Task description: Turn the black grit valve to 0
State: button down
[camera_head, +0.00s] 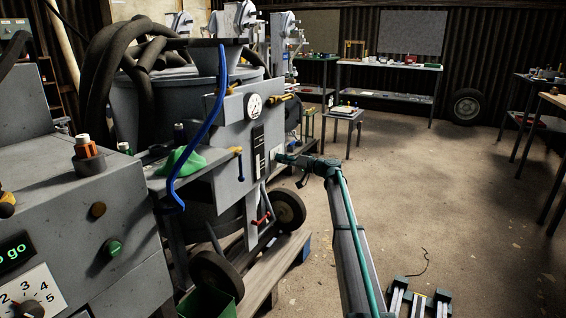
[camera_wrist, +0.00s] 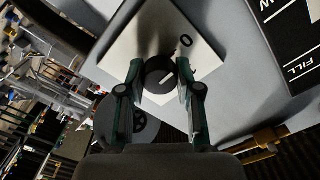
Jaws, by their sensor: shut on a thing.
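The black grit valve (camera_wrist: 160,75) is a round black knob with a pale pointer line. It sits on a white dial plate (camera_wrist: 200,58) marked with a 0 at its upper right in the wrist view. The pointer line tilts toward the upper right, roughly toward the 0; the exact setting is unclear. My gripper (camera_wrist: 158,80) has one finger on each side of the knob and is shut on it. In the head view my gripper (camera_head: 284,158) reaches the grey machine's front panel, and the knob is too small to make out there.
The grey machine (camera_head: 232,125) carries a round gauge (camera_head: 254,106), a blue hose (camera_head: 217,110) and yellow-handled valves. A black FILL label (camera_wrist: 295,40) lies right of the dial plate. A control box with another numbered dial (camera_head: 28,298) stands at left. Open floor (camera_head: 430,200) lies to the right.

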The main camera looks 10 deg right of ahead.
jog(key=c, duration=0.8)
grip_release()
jog(key=shift+s+d, duration=0.1)
jog(key=v, duration=1.1)
jog(key=shift+s+d, duration=0.25)
jog(key=shift+d, duration=0.05)
